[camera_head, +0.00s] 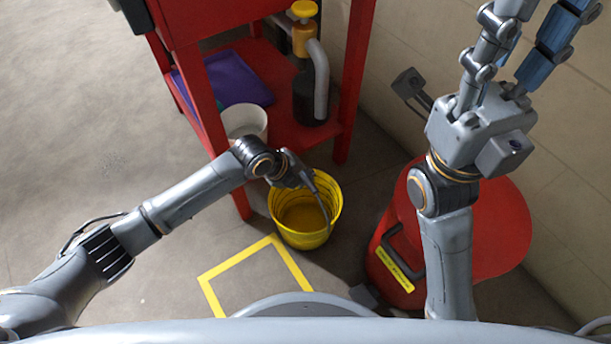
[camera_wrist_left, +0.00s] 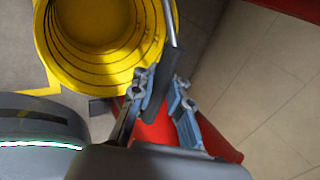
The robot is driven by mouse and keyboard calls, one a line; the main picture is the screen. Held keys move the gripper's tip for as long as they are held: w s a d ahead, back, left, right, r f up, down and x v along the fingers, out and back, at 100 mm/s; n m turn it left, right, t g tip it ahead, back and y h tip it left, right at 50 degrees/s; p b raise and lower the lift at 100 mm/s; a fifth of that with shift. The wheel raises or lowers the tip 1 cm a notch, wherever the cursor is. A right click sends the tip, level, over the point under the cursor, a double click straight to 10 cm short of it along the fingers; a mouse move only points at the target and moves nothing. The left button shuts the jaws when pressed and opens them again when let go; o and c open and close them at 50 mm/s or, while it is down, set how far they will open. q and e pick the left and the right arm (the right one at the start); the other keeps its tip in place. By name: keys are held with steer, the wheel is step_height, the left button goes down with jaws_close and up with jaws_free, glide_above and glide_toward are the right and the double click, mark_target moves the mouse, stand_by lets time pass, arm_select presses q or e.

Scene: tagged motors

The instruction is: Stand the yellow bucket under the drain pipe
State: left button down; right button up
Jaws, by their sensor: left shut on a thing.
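The yellow bucket (camera_head: 305,232) is upright and looks empty, in front of the red stand. My left gripper (camera_head: 308,180) is at its rim; the left wrist view shows the gripper (camera_wrist_left: 158,92) shut on the dark grip of the bucket's wire handle, with the yellow bucket (camera_wrist_left: 95,75) beside it. Whether the bucket touches the floor I cannot tell. The grey drain pipe (camera_head: 320,85) curves down on the red stand's lower shelf, behind the bucket. My right gripper (camera_head: 530,35) is raised at the upper right, fingers apart and empty, tips partly out of view.
A yellow square outline (camera_head: 212,292) marks the floor in front of the bucket. The red stand (camera_head: 352,90) has legs and a low shelf carrying a white pot (camera_head: 245,122) and a purple tray (camera_head: 235,80). A red bin (camera_head: 480,235) stands right, by the wall. The left floor is clear.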

arm_select(q)
steer(key=shift+r, duration=0.1)
steer(key=c, duration=1.2)
jaws_free()
steer(key=v, duration=1.2)
steer(key=shift+s+a, duration=0.1)
steer(key=shift+a, duration=0.05)
